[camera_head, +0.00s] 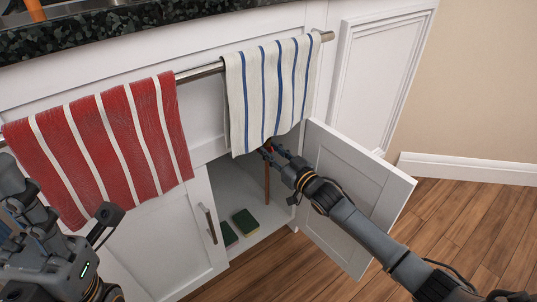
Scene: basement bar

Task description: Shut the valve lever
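My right gripper (270,152) reaches into the open cabinet under the counter, just below the striped white and blue towel. Its fingertips are small, dark and partly in shadow by a copper-brown pipe (267,184) that runs upright in the cabinet. I cannot make out the valve lever clearly; the towel and my gripper cover the area at the pipe's upper part. I cannot tell whether the fingers are open, shut or touching anything. My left gripper (103,222) is at the lower left, before the cabinet front and away from the pipe; its fingers are unclear.
The right cabinet door (360,190) stands open beside my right arm; the left door (160,245) is shut. Green sponge-like pads (245,222) lie on the cabinet floor. A red striped towel (110,145) and a white-blue towel (270,85) hang from a rail (203,72).

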